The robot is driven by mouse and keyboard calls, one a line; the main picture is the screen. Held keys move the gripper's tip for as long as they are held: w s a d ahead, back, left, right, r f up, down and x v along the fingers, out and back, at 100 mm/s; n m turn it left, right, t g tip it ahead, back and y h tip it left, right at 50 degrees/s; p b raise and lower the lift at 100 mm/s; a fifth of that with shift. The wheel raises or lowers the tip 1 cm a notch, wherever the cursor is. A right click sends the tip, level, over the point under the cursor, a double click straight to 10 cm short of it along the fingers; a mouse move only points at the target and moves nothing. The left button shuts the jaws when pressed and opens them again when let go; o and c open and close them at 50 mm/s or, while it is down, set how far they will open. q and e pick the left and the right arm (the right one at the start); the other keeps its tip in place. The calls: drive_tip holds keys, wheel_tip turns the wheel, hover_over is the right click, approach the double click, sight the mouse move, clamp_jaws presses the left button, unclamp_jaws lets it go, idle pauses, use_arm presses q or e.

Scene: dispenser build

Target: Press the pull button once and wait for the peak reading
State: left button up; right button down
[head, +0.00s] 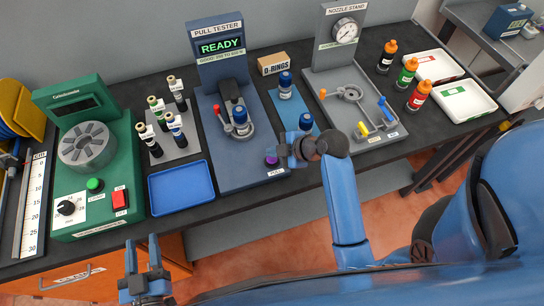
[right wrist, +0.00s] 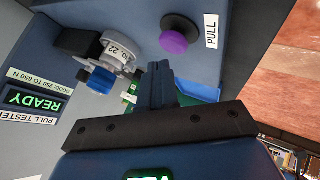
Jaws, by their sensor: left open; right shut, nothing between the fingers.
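The blue pull tester (head: 220,40) stands at the back middle in the head view, with a green READY display (head: 221,46). Its purple pull button (head: 271,160) is at the front right of its base, by a PULL label. The right wrist view shows the button (right wrist: 176,38) standing up, uncovered. My right gripper (head: 284,155) is shut and empty, just right of the button; its fingertips (right wrist: 159,68) appear apart from it. A blue-topped part (head: 240,118) sits in the tester's round holder. My left gripper (head: 143,262) is open and empty in front of the bench.
A blue tray (head: 181,187) and a rack of vials (head: 173,143) lie left of the tester. A green machine (head: 90,150) stands further left. The nozzle stand (head: 345,85), several coloured bottles (head: 408,72) and white trays (head: 465,100) are to the right.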

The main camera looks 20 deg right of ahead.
sight(275, 160)
drive_tip(key=shift+f, duration=0.2)
drive_tip(key=shift+f+b, duration=0.25)
drive_tip(key=shift+b, duration=0.05)
drive_tip(key=shift+f+b, duration=0.4)
drive_tip(key=shift+f, duration=0.15)
idle(1.0)
drive_tip(key=shift+r, duration=0.1)
idle(0.4)
drive_tip(key=shift+r+p, duration=0.85)
drive_tip(key=shift+r, duration=0.05)
drive_tip(key=shift+r+p, duration=2.15)
drive_tip(key=shift+r, duration=0.4)
